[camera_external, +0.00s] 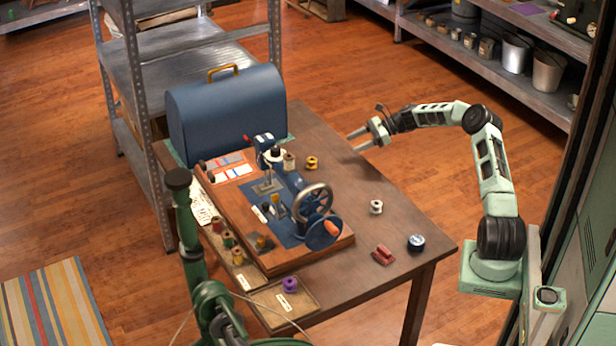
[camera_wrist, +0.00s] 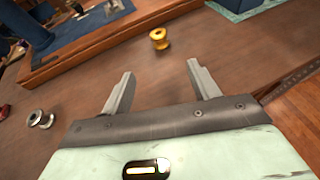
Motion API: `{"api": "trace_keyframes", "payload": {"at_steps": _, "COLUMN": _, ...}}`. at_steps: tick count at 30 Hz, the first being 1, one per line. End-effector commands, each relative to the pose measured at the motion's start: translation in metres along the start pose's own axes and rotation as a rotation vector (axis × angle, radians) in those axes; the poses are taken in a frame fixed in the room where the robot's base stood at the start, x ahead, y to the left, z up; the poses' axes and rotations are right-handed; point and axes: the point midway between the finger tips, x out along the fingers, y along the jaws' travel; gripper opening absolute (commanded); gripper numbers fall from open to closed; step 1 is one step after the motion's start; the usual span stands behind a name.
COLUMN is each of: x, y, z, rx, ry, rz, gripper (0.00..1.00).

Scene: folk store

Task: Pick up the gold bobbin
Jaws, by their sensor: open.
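The gold bobbin (camera_external: 311,163) stands upright on the wooden table (camera_external: 343,200), just beyond the back right of the sewing machine's wooden base. It also shows in the wrist view (camera_wrist: 158,38), ahead of my fingers and between their lines. My gripper (camera_external: 354,141) is open and empty at the table's right edge, to the right of the bobbin and apart from it. Both fingers of my gripper show in the wrist view (camera_wrist: 160,85), spread wide with bare table between them.
The blue sewing machine (camera_external: 286,190) stands left of the bobbin, and a blue case (camera_external: 228,110) is behind it. The table between gripper and gold bobbin is clear.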

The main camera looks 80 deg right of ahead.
Motion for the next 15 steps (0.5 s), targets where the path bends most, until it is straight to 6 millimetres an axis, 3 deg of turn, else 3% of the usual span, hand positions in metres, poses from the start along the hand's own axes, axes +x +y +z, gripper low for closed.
{"api": "trace_keyframes", "payload": {"at_steps": 9, "x": 0.068, "y": 0.001, "z": -0.001, "rx": 0.001, "ry": -0.002, "rz": 0.004, "gripper": 0.6}}
{"api": "trace_keyframes", "payload": {"at_steps": 15, "x": 0.1, "y": 0.001, "z": 0.0, "rx": 0.0, "ry": -0.001, "rz": 0.002, "gripper": 0.6}}
